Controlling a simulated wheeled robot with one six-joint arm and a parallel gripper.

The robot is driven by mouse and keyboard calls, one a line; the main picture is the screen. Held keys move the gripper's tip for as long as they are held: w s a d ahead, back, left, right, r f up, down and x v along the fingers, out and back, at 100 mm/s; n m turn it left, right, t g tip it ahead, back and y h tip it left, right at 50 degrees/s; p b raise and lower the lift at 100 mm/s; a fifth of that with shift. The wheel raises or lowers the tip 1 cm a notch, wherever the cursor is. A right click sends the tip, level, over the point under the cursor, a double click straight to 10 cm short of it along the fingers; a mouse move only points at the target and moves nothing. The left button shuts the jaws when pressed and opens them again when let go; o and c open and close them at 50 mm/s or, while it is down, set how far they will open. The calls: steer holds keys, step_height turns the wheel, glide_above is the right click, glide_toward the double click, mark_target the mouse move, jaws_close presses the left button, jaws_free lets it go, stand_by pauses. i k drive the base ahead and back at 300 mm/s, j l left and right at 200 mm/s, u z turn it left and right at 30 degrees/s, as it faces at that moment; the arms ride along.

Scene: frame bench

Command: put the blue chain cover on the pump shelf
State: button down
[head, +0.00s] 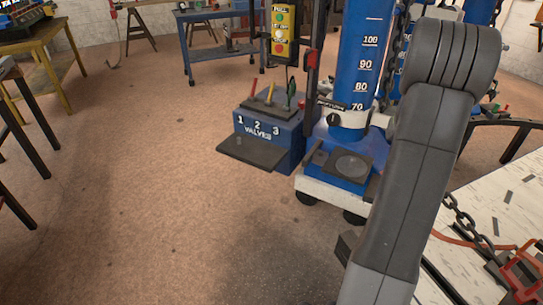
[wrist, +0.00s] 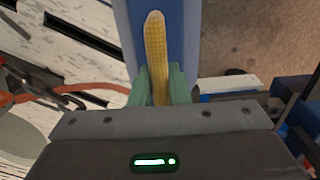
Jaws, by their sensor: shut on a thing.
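The blue chain cover (wrist: 186,38) shows in the wrist view as a long blue panel with a yellow perforated strip down its middle. My gripper (wrist: 160,88) is shut on it, with a green finger pad on each side of the yellow strip. Its far end runs out of the top of the view. In the head view my arm hides the gripper and cover. A dark flat shelf (head: 252,153) juts from the front of the blue valve box (head: 268,128) and looks bare; I cannot tell for sure that it is the pump shelf.
A blue column with a number scale (head: 362,60) stands right of the valve box on a wheeled base. Upright coloured levers top the box. A pale bench (head: 475,215) with a chain and red parts lies at right.

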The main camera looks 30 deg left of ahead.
mark_target(266, 154)
steer(key=i+j+u, duration=0.15)
steer(key=u, duration=1.2)
steer(key=i+u, duration=0.45)
steer(key=i+l+u, duration=0.35)
steer(key=i+u, duration=0.15)
steer(key=i+l, duration=0.15)
steer(key=i, duration=0.25)
